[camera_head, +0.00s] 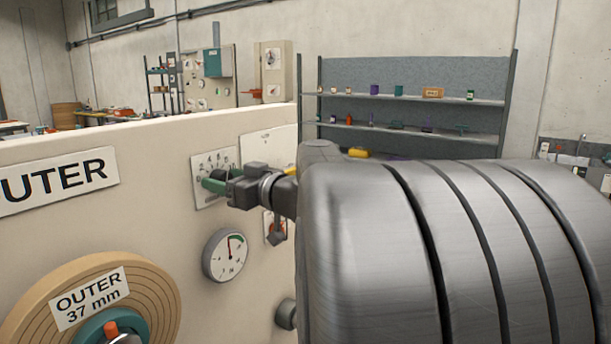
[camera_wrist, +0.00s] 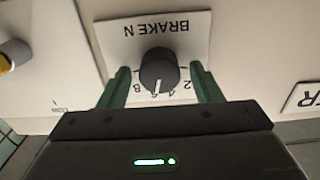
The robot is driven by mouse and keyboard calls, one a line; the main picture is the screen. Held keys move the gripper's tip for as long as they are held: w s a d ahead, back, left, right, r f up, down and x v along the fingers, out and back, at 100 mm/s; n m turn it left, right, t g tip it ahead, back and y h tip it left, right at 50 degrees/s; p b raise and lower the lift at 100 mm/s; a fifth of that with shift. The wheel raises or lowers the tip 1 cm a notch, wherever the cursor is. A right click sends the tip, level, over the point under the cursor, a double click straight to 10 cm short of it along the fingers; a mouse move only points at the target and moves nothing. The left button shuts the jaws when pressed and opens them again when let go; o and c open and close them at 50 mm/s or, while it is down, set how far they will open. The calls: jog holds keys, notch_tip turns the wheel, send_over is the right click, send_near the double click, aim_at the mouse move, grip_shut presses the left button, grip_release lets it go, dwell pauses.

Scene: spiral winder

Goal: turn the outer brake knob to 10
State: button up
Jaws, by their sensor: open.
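The outer brake knob (camera_wrist: 158,68) is a round dark knob with a white pointer line. It sits on a white dial plate (camera_wrist: 115,35) marked "BRAKE N", upside down in the wrist view. The pointer aims at about the 6, with 8, 4 and 2 visible near it. My gripper (camera_wrist: 159,72) is open, its green fingers on either side of the knob with a gap on each side. In the head view my gripper (camera_head: 212,181) is at the dial plate (camera_head: 205,164), and it partly hides the knob and the scale.
The panel carries an "OUTER" sign (camera_head: 55,181), a round gauge (camera_head: 226,256) below the dial and an "OUTER 37 mm" spool (camera_head: 150,300) at lower left. Another plate with a yellow-tipped knob (camera_wrist: 14,52) is at left in the wrist view. Shelves (camera_head: 410,100) stand behind.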

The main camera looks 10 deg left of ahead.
jog(key=c, duration=1)
jog(key=shift+m+b, duration=0.3)
jog(key=shift+b, duration=0.05)
jog(key=m+b, duration=0.4)
jog(key=m, duration=0.7)
jog(key=shift+w+d+f+b, duration=0.1)
jog(key=shift+w+b, duration=0.05)
jog(key=shift+b, duration=0.15)
jog(key=shift+m, duration=0.3)
